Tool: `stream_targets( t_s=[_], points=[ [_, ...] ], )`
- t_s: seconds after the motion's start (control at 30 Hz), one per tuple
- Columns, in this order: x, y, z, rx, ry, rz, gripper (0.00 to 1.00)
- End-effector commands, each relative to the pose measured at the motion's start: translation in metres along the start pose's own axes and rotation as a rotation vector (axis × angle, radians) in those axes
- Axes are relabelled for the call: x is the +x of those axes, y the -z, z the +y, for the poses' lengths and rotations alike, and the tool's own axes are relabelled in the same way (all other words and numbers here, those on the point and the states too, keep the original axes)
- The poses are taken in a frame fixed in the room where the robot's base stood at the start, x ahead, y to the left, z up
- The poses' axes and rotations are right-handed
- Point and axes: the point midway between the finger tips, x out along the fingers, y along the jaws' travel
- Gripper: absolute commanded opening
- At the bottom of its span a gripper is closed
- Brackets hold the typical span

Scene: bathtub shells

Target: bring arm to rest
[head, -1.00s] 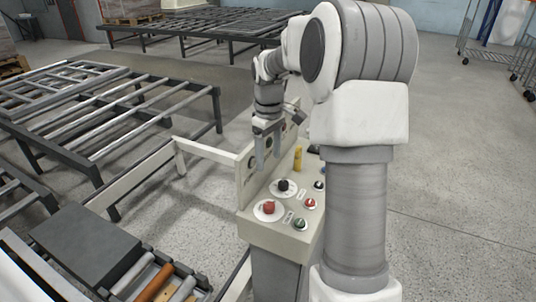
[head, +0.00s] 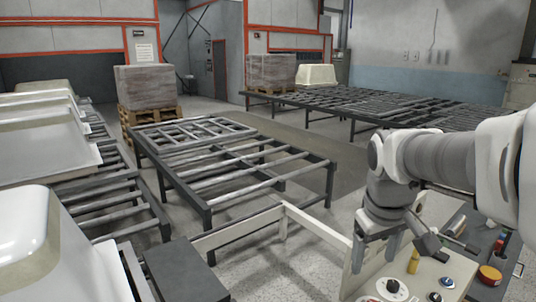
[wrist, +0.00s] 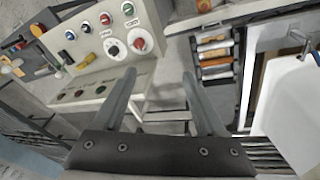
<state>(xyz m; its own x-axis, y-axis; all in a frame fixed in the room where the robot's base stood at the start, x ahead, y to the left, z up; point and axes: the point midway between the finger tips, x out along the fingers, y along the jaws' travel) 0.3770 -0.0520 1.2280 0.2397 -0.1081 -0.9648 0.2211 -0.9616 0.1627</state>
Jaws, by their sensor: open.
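My gripper (head: 374,250) is at the lower right of the head view, on my white and grey arm, which reaches in from the right edge. Its two fingers point down beside the cream control panel (head: 430,268). In the wrist view my gripper (wrist: 160,95) shows two grey fingers spread wide apart with nothing between them. The control panel (wrist: 88,52), with a red knob, a black knob and several coloured buttons, lies beyond the left finger. I cannot tell the exact gap between fingers and panel.
White bathtub shells (head: 40,150) stand stacked at the left. Grey roller frames (head: 235,165) fill the middle, with a low cream rail (head: 285,222) in front. Wrapped pallets (head: 147,88) stand behind. The wrist view also shows a rack of rollers (wrist: 215,55) and a white shell (wrist: 292,110).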

Motion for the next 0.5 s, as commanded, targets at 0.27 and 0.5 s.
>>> stream_targets(
  t_s=[0.27,0.5],
  points=[
    [-0.03,-0.055,-0.042,0.124,0.004,0.132,0.74],
    [-0.035,-0.095,-0.069,0.224,0.047,0.224,0.74]
  ],
)
